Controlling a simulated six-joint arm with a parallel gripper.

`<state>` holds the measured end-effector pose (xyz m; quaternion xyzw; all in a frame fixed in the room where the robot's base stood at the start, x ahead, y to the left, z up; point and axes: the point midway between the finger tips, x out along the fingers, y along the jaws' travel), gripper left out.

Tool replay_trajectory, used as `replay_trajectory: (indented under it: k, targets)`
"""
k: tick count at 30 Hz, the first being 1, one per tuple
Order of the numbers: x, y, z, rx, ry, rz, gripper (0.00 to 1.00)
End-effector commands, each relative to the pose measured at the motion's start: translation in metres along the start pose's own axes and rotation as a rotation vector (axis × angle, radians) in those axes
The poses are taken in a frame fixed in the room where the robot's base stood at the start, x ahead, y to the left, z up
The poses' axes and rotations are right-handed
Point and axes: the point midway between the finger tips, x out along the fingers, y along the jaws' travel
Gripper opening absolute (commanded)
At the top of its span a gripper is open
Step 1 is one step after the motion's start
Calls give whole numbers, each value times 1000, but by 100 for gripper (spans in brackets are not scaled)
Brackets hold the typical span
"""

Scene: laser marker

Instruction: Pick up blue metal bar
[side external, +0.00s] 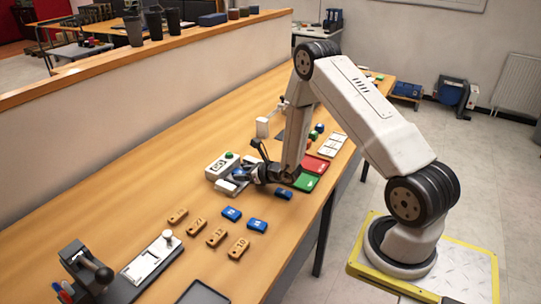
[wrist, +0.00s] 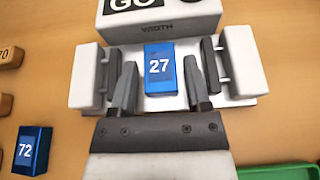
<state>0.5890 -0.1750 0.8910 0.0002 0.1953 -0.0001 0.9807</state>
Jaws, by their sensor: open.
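A blue metal bar marked 27 (wrist: 160,68) sits on the white bed of a clamp fixture (wrist: 97,80), between its two dark jaws, with a gap on each side. My gripper (wrist: 160,75) is open, with one finger to each side of the bar's near part and no visible contact. In the side external view my gripper (side external: 256,172) is at the fixture, and the bar is mostly hidden there. Another blue bar marked 72 (wrist: 32,150) lies on the table at lower left in the wrist view.
A white marking unit labelled GO (side external: 217,163) stands directly behind the fixture. Several brown tags (side external: 215,237) and loose blue bars (side external: 257,225) lie on the wooden table. Green (side external: 304,182) and red (side external: 316,165) trays are to the right. The table's near left part holds another device (side external: 90,268).

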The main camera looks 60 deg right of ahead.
Motion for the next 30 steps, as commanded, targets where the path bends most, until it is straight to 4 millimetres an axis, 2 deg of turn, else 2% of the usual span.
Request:
replay_trajectory:
  k: [2, 3, 8, 9, 22, 30]
  targets:
    - [0, 0, 0, 0, 0, 0, 62]
    - [0, 0, 0, 0, 0, 0, 55]
    - [0, 0, 0, 0, 0, 0, 5]
    - [0, 0, 0, 0, 0, 0, 0]
    - [-1, 0, 4, -1, -2, 0, 0]
    - [-8, 0, 22, -2, -3, -1, 0]
